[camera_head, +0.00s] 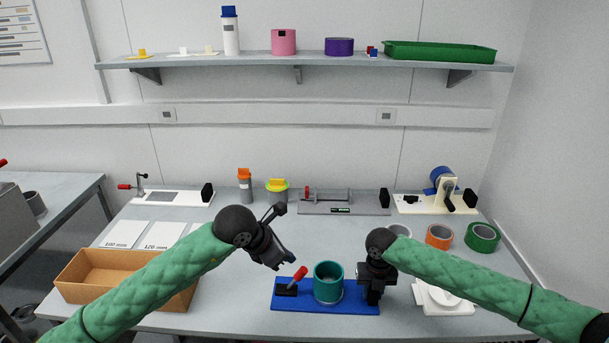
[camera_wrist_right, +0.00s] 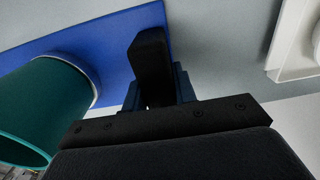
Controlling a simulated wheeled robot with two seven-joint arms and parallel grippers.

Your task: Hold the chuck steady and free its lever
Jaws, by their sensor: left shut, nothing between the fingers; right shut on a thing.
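The chuck is a blue base plate (camera_head: 312,303) near the table's front, with a teal cylinder (camera_head: 328,283) standing on it. Its lever (camera_head: 299,274) has a red grip, tilts up to the right and rises from a black block at the plate's left end. My left gripper (camera_head: 284,261) is shut and empty, just above and left of the red grip, apart from it. My right gripper (camera_head: 374,296) is shut at the plate's right end, on a dark blue block (camera_wrist_right: 184,84) of the chuck. The fingers hide much of this block; the cylinder shows beside them in the right wrist view (camera_wrist_right: 45,105).
A cardboard box (camera_head: 80,292) stands front left, by white cards (camera_head: 158,235). A white fixture (camera_head: 443,300) lies right of the chuck. Tape rolls (camera_head: 482,237) and a crank device (camera_head: 440,197) stand further back right. Bare table lies behind the chuck.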

